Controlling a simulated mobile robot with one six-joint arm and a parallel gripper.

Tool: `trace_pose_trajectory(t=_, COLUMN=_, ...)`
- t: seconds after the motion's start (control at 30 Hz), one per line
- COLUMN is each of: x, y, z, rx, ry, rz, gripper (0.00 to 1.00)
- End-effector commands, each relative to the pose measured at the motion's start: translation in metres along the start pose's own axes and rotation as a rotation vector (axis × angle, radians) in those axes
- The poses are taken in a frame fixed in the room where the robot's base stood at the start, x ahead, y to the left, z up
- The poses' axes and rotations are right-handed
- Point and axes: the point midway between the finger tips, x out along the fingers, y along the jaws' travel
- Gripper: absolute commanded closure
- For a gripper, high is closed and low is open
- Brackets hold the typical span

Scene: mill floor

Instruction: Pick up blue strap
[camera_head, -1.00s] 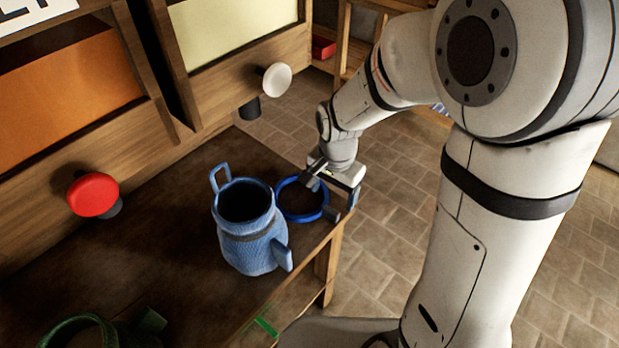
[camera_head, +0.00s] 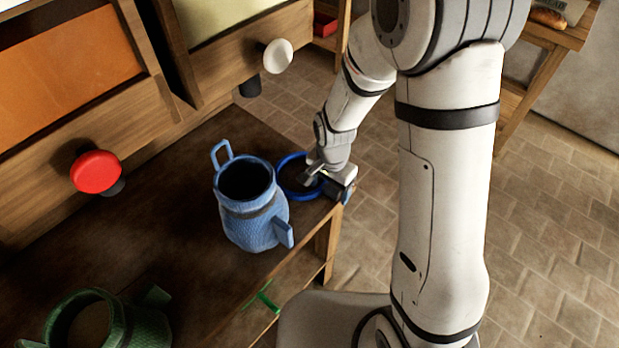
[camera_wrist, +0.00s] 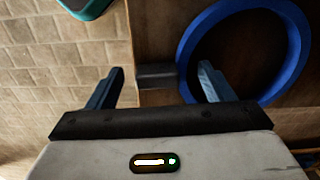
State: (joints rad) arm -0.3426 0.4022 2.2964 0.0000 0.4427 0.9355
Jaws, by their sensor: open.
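The blue strap (camera_head: 282,182) is a round ring lying flat on the dark bench top near its right edge, just behind the blue jug-like sack (camera_head: 252,222). My gripper (camera_head: 328,178) is low over the strap's right side and hides part of it. In the wrist view the strap (camera_wrist: 187,50) shows at the upper right, with a dark block (camera_wrist: 157,77) at its left side. My gripper (camera_wrist: 160,85) is open around this block, one finger over the ring's opening and the other outside the ring. I cannot tell whether the fingers touch the strap.
A green container (camera_head: 75,318) stands at the front left of the bench. A red knob (camera_head: 97,172) and a white knob (camera_head: 277,56) project from the wooden bins behind. Open tiled floor (camera_head: 560,240) lies to the right. A teal-edged object (camera_wrist: 86,6) shows in the wrist view.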

Motion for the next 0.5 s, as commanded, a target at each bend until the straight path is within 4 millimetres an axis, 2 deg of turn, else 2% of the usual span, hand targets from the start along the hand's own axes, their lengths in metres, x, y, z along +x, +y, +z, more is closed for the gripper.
trace_pose_trajectory(t=0.07, x=-0.0001, y=0.0, z=0.0002, rx=0.0, ry=0.0, rz=0.0, gripper=0.27)
trace_pose_trajectory(t=0.5, x=-0.0004, y=-0.0002, z=0.0005, rx=-0.001, ry=0.0, rz=0.0, gripper=0.63)
